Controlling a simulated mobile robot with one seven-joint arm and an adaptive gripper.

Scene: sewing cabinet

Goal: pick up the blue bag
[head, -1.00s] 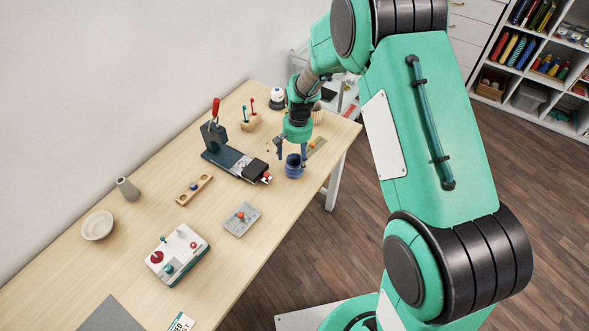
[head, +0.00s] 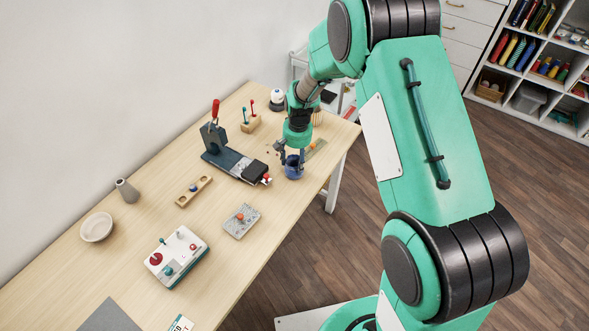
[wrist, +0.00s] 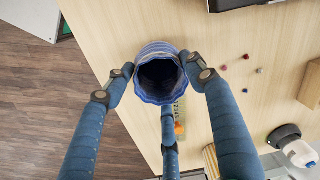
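The blue bag (head: 294,172) stands upright on the table near its right edge. In the wrist view, its round ribbed mouth (wrist: 158,75) faces up and is dark inside. My gripper (head: 291,158) is directly above it, pointing down. In the wrist view, my gripper (wrist: 158,85) has its two upper fingertips on either side of the bag's rim, with a third finger below it. The fingers are spread apart. The tips are very close to the rim; whether they touch it I cannot tell. The bag's lower part is partly hidden in the wrist view.
A dark-based device with a red handle (head: 236,164) lies close left of the bag. A yellowish ruler (head: 316,148) lies behind it, and a wooden holder (head: 250,123) stands farther back. A grey block with an orange knob (head: 241,221) lies nearer. The table edge (head: 300,212) is close on the right.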

